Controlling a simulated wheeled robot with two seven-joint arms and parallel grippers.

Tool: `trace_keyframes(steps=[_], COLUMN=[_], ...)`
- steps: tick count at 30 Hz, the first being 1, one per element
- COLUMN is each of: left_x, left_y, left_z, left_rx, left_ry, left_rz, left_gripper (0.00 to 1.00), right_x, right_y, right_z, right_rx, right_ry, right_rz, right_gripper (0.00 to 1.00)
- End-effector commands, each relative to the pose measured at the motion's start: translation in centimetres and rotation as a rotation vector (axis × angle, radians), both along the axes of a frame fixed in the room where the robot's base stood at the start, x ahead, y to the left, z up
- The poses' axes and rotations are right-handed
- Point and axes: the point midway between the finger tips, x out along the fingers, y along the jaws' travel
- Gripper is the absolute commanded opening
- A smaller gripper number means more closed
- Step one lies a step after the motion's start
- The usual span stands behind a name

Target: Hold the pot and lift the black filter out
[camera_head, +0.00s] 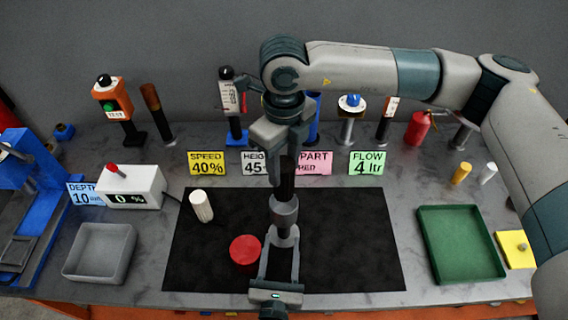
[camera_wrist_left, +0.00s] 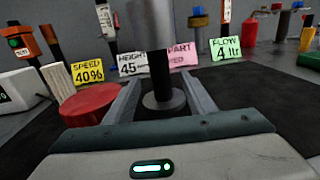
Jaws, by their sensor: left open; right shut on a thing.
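In the left wrist view a grey round part (camera_wrist_left: 163,104) shows between the fingers.
A red round piece (camera_head: 245,250) lies close left of my left gripper. A white ribbed cylinder (camera_head: 201,205) stands on the mat (camera_head: 350,240). A grey tray (camera_head: 98,255) is at left, a green tray (camera_head: 462,245) at right. Signs and posts line the back. The mat's right half is clear.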

Motion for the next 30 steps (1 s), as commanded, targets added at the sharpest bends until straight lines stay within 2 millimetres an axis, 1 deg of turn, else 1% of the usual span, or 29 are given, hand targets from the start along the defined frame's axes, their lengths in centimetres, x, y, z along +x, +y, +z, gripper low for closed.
trace_keyframes(steps=[1,6,9,12,18,30], left_x=[-1.0,-4.0,-5.4,-6.3,-7.0,-7.0], left_y=[0.1,0.4,0.5,0.6,0.7,0.7], left_z=[-0.1,0.0,0.0,0.1,0.1,0.1], left_rx=[0.0,0.0,0.0,-0.001,-0.001,-0.001], left_ry=[0.002,0.001,0.0,-0.002,-0.001,-0.002], left_rz=[0.0,-0.001,0.0,0.001,0.0,0.001], left_gripper=[0.51,0.51,0.51,0.51,0.51,0.51], right_x=[0.0,0.0,0.0,0.0,0.0,0.0], right_y=[0.0,0.0,0.0,0.0,0.0,0.0], right_z=[0.0,0.0,0.0,0.0,0.0,0.0], right_rx=[0.0,0.0,0.0,0.0,0.0,0.0], right_ry=[0.0,0.0,0.0,0.0,0.0,0.0], right_rz=[0.0,0.0,0.0,0.0,0.0,0.0], right_gripper=[0.13,0.13,0.13,0.13,0.13,0.13])
